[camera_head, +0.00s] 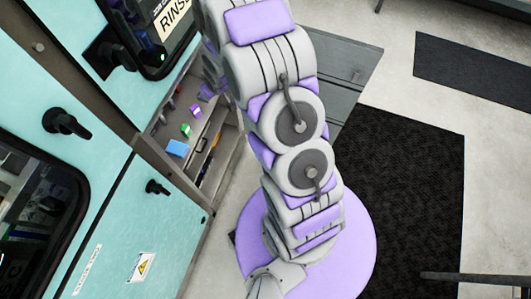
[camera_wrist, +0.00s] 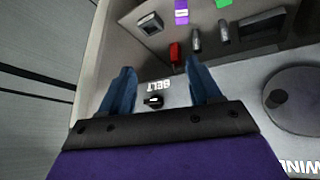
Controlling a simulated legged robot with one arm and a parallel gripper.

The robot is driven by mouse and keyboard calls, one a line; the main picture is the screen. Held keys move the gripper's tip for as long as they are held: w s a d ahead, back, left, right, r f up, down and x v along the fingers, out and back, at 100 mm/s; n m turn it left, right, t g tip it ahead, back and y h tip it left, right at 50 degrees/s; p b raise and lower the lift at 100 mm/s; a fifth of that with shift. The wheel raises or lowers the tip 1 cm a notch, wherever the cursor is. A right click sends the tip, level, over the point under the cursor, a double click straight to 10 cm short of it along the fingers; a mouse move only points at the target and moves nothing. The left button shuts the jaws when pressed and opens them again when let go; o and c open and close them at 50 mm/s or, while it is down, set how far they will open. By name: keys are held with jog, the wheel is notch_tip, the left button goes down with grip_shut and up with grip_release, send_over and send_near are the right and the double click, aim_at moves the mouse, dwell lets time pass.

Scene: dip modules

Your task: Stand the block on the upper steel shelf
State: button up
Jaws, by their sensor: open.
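My gripper (camera_wrist: 161,85) is open in the wrist view, its two blue fingers apart with nothing held between them. Beyond the fingers are a red piece (camera_wrist: 174,52), a purple block with a white band (camera_wrist: 181,12) and a green block (camera_wrist: 222,4). In the head view, a purple-and-white block (camera_head: 196,111), a green block (camera_head: 186,130) and a blue block (camera_head: 176,148) sit in a recess between teal panels. I cannot tell which one is the task's block or which surface is the upper steel shelf. My arm hides the gripper in the head view.
A black knob (camera_wrist: 153,101) by the word BELT sits on a grey panel between the fingers. A round grey disc (camera_wrist: 298,98) lies to the right. Teal cabinet doors with black handles (camera_head: 66,123) flank the recess. A black mat (camera_head: 405,190) covers floor to the right.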

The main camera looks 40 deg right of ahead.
jog(key=s+r+g+h, duration=0.1)
jog(key=s+r+g, duration=0.1)
jog(key=s+r, duration=0.7)
jog(key=s+a+r+m+g, duration=0.1)
jog(key=s+r, duration=0.4)
jog(key=s, duration=0.5)
jog(key=s+a+r+m+g, duration=0.1)
jog(key=s+a+r+g, duration=0.1)
jog(key=s+r, duration=0.4)
jog(key=s+a+r+g, duration=0.2)
jog(key=s+r, duration=0.3)
jog(key=s, duration=1)
jog(key=shift+s+a+r+m+g+y, duration=0.15)
jog(key=shift+s+a+m+g+y, duration=0.2)
jog(key=shift+g, duration=0.25)
jog(key=shift+c, duration=0.3)
